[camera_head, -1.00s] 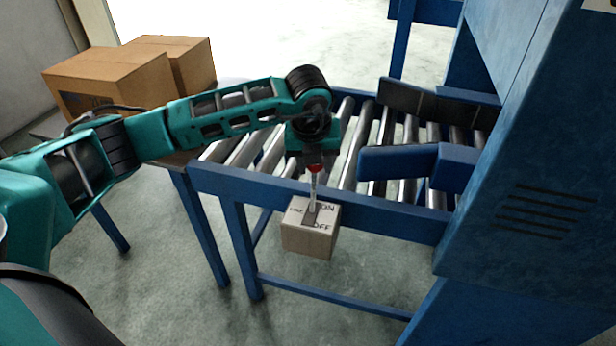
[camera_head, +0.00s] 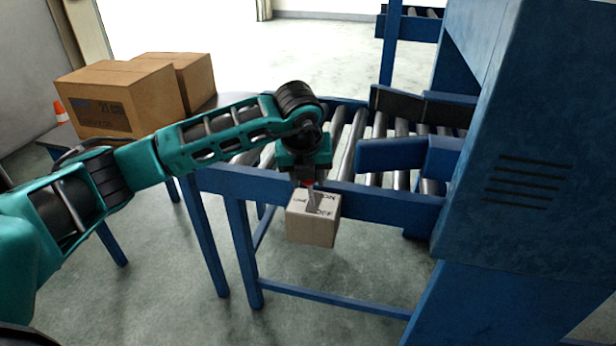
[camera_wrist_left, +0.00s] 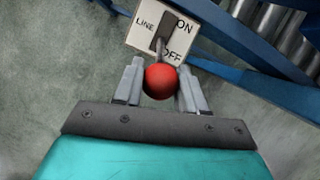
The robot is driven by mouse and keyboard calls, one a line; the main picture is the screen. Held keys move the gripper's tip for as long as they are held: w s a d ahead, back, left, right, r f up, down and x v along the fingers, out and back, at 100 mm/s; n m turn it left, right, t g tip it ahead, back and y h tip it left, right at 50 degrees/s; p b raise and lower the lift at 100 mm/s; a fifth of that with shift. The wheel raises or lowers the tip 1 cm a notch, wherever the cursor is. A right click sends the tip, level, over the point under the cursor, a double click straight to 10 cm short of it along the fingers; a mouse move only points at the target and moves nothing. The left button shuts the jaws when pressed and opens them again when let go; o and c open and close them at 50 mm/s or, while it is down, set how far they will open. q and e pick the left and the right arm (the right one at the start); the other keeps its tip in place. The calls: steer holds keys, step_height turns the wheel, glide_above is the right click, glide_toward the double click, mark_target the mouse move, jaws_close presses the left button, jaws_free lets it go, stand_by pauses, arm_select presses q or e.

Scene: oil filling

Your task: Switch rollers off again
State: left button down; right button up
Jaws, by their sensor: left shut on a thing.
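The switch box (camera_head: 313,226) is a pale cube on the front rail of the roller conveyor, with LINE, ON and OFF lettering on its top. Its lever (camera_head: 313,202) rises from a dark slot and ends in a red knob (camera_wrist_left: 160,82). My left gripper (camera_head: 308,181) is directly above the box, pointing down, shut on the red knob. In the left wrist view the knob sits between the two grey fingers, with ON and OFF beyond it. Whether the lever leans to ON or OFF is hard to tell. My right gripper is out of view.
The roller conveyor (camera_head: 345,150) runs behind the box, with blue and black guides (camera_head: 400,157) above its rollers. A large blue machine (camera_head: 540,130) stands at the right. Cardboard boxes (camera_head: 125,100) sit on a table at the left. The floor in front is clear.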

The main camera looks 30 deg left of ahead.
arm_select(q)
steer(key=shift+s+f, duration=0.3)
steer(key=shift+s, duration=0.1)
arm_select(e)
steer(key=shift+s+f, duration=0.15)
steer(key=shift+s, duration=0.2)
arm_select(q)
steer(key=c, duration=0.7)
jaws_free()
steer(key=p+v, duration=0.1)
steer(key=v, duration=1.2)
steer(key=shift+p, duration=0.3)
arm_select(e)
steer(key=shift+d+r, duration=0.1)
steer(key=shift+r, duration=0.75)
